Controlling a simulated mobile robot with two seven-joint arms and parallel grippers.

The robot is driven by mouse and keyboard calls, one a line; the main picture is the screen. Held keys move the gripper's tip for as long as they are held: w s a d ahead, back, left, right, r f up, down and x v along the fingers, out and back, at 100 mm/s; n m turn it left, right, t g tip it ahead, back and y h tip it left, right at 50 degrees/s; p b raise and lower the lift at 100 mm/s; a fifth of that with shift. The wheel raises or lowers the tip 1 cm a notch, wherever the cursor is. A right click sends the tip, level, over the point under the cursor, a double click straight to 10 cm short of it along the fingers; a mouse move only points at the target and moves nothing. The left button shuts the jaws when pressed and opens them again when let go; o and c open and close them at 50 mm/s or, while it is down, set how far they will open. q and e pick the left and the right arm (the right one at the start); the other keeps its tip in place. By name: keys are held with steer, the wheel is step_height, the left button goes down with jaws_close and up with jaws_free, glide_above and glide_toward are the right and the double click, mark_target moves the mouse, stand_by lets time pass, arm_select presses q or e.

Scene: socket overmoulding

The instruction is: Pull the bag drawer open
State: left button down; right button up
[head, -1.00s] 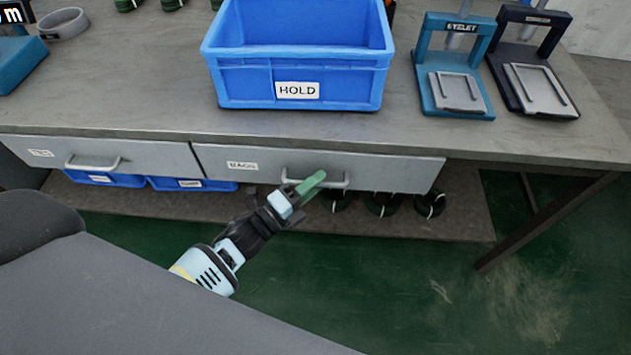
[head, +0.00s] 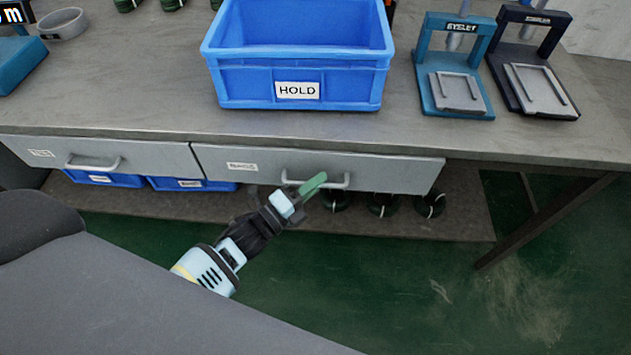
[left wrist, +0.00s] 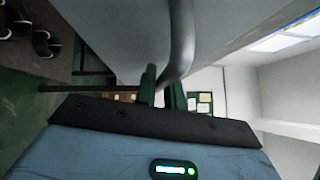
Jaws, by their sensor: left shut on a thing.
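The bag drawer (head: 400,172) is a grey drawer front with a BAGS label (head: 242,166), under the worktop. It looks closed, its front close under the worktop edge. Its metal bar handle (head: 335,181) is on the middle of the front. In the left wrist view, the handle (left wrist: 182,45) runs down between the two green fingers (left wrist: 162,88). My right gripper shows in neither view.
A second grey drawer (head: 140,157) with its own handle is to the left. A blue HOLD crate (head: 245,85) stands on the worktop (head: 130,90) above. Blue bins (head: 105,179) and dark coils (head: 383,204) sit on the shelf below. Two presses (head: 455,75) stand at right.

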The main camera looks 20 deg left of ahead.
arm_select(q)
steer(key=s+d+p, duration=0.1)
steer(key=s+d, duration=0.3)
steer(key=s, duration=0.9)
steer(key=s+d+p, duration=0.1)
steer(key=s+d, duration=0.3)
steer(key=s, duration=1)
steer(key=shift+s+p, duration=0.25)
steer(key=shift+p, duration=0.1)
steer(key=c, duration=1.5)
jaws_free()
steer(key=b+v, duration=0.1)
steer(key=v, duration=0.6)
steer(key=shift+s+a, duration=0.25)
steer(key=shift+s, duration=0.05)
